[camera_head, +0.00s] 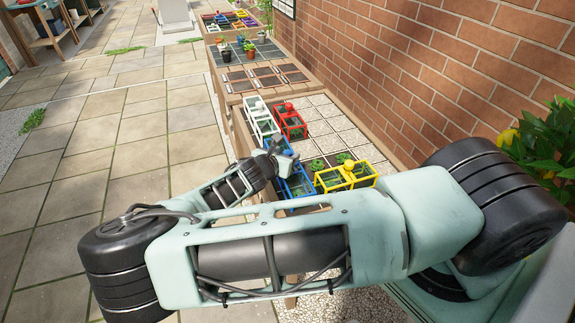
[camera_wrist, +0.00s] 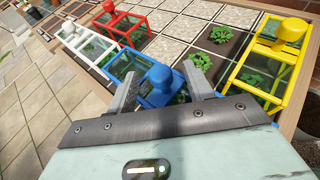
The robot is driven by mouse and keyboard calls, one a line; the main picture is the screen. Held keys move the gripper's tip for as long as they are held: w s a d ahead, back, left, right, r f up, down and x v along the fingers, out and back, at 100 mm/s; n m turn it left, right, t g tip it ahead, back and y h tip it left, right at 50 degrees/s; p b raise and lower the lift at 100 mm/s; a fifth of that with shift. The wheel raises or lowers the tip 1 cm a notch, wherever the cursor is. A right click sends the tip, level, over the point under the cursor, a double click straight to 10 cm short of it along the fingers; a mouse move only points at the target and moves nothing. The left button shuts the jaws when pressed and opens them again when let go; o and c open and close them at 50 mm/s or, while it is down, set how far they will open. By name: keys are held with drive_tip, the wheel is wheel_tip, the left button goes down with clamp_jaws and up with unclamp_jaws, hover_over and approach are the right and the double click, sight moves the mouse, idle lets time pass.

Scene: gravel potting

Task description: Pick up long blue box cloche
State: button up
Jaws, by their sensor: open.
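The long blue box cloche (camera_head: 299,184) stands in the planting bed, a blue frame with clear panes. Its round blue knob (camera_wrist: 160,77) shows in the wrist view between the two fingers of my gripper (camera_wrist: 158,72). My gripper is open, with one finger on each side of the knob; I cannot tell whether either finger touches it. In the head view my gripper (camera_head: 279,150) is over the cloche and my arm hides part of it. The gripper body hides the near part of the cloche in the wrist view.
A yellow cloche (camera_head: 347,176) stands right of the blue one, with small green plants (camera_wrist: 200,61) between. A white cloche (camera_head: 262,118) and a red cloche (camera_head: 291,121) stand beyond. A brick wall (camera_head: 400,70) runs along the right; the paved floor (camera_head: 110,140) at left is open.

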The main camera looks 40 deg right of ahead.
drive_tip(key=shift+w+d+f, duration=0.15)
drive_tip(key=shift+d, duration=0.15)
clamp_jaws()
